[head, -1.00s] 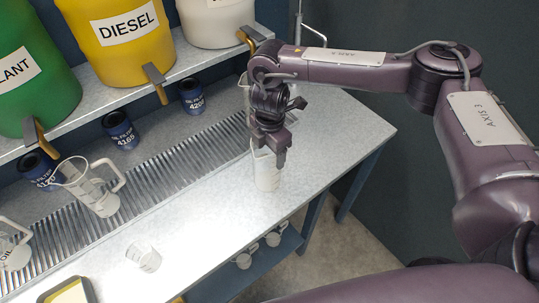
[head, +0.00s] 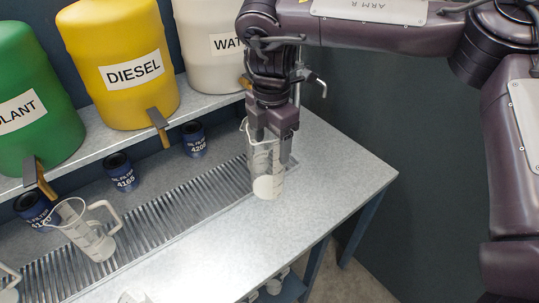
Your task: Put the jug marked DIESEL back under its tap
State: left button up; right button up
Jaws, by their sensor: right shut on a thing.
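My right gripper (head: 270,122) points down and is shut on a clear jug (head: 266,168) at its top. The jug is near upright, at the front edge of the slatted grate's right end; its marking is not readable, and whether its base touches the bench I cannot tell. The yellow drum marked DIESEL (head: 118,92) stands on the shelf, with its tap (head: 158,124) over the grate, left of the held jug. No jug shows under that tap. My left gripper is not in view.
Another clear jug (head: 86,232) stands on the grate (head: 165,215) at the left. A green drum (head: 35,130) and a cream drum (head: 212,25) flank the yellow one. Blue oil filters (head: 193,140) line the back. The bench front (head: 215,250) is mostly bare.

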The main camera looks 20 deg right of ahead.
jog(key=shift+r, duration=0.6)
jog(key=d+m+b, duration=0.1)
jog(key=m, duration=0.6)
jog(key=d+m+b, duration=0.1)
jog(key=m+b, duration=0.1)
jog(key=m, duration=0.5)
jog(key=w+d+m+b, duration=0.1)
jog(key=m, duration=0.7)
jog(key=shift+w+d+f, duration=0.1)
jog(key=shift+d, duration=0.25)
